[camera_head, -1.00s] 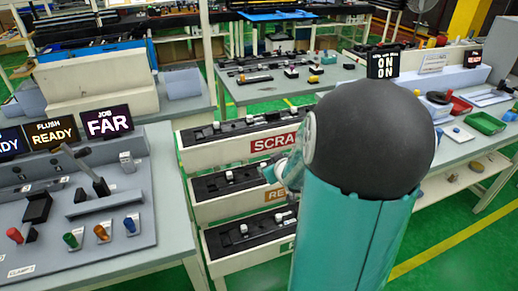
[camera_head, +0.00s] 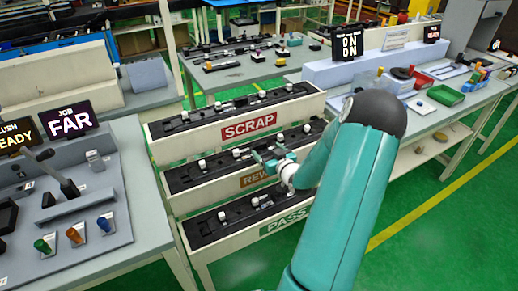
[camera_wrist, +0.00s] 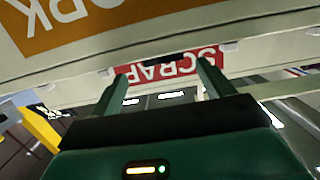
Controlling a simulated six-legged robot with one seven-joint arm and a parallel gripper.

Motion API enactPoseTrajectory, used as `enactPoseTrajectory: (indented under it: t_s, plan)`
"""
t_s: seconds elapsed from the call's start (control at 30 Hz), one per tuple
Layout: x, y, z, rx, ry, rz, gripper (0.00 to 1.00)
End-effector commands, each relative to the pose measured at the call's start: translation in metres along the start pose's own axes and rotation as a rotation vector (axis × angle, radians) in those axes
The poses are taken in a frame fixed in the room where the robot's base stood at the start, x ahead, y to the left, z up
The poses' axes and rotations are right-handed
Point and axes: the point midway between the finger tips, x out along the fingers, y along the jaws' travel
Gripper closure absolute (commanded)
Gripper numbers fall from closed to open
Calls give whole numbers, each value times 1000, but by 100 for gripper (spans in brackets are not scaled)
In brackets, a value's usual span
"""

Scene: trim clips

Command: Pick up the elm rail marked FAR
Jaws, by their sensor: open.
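No rail that I can read as marked FAR shows in either view. A black sign (camera_head: 68,121) at the left reads JOB FAR. My gripper (camera_head: 266,160) is open in front of the middle bin, marked REWORK in part, in the head view. In the wrist view my gripper (camera_wrist: 165,76) has its two fingers spread with nothing clearly between them. Beyond them the red SCRAP label (camera_wrist: 170,66) appears upside down. Small dark pieces with white knobs lie in the bins, too small to identify.
Three stacked bins stand ahead: SCRAP (camera_head: 300,108) on top, REWORK (camera_head: 185,208) in the middle, PASS (camera_head: 210,256) lowest. A control bench (camera_head: 115,235) stands at left, a back table (camera_head: 215,80) behind, and a right bench with a green tray (camera_head: 445,95). Green floor is open at right.

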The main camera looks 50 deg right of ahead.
Motion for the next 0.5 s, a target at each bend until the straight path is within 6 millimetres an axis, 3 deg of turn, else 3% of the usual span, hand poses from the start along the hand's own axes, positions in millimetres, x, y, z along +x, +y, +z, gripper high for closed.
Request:
enactPoseTrajectory:
  t_s: [0.27, 0.5]
  plan:
    - [24, -2, -1, 1, 0, 0, 20]
    - [59, -5, -2, 1, 0, 0, 20]
